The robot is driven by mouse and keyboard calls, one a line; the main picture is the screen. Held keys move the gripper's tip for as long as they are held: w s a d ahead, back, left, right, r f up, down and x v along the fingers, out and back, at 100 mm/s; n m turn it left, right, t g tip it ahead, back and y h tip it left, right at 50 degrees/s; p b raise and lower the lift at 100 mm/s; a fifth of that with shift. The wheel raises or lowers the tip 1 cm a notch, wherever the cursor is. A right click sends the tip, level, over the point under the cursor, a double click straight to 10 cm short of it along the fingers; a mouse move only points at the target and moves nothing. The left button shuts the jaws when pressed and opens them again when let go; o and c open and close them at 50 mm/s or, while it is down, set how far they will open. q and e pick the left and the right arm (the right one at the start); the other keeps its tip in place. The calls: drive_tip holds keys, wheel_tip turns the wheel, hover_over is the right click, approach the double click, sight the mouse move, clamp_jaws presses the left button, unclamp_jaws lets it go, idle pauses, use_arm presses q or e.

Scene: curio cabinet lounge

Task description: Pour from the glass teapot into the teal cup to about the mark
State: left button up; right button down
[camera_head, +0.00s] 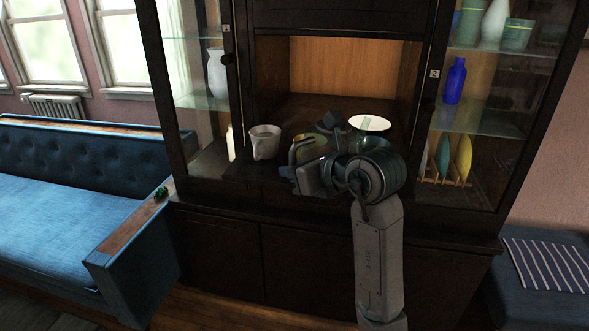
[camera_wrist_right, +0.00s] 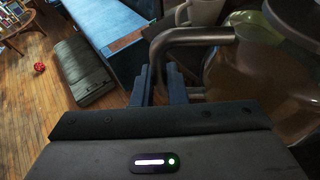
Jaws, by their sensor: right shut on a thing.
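My right gripper (camera_head: 312,174) is shut on the grey handle (camera_wrist_right: 195,35) of the glass teapot, at the front of the cabinet niche. The teapot's clear body (camera_wrist_right: 265,75) shows at the right of the wrist view, with an amber tint. In the head view the teapot (camera_head: 303,148) is mostly hidden by my gripper. My left gripper is out of view.
A pale grey mug (camera_head: 265,141) stands left of the gripper on the niche shelf. Cabinet side posts and glass-fronted shelves with a blue bottle (camera_head: 455,80) and vases flank the niche. A blue sofa (camera_head: 60,190) is at left.

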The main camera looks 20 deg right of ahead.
sight(293, 155)
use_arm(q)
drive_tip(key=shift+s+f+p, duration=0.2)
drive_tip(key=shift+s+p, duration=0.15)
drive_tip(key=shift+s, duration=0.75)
use_arm(e)
drive_tip(key=shift+r, duration=0.5)
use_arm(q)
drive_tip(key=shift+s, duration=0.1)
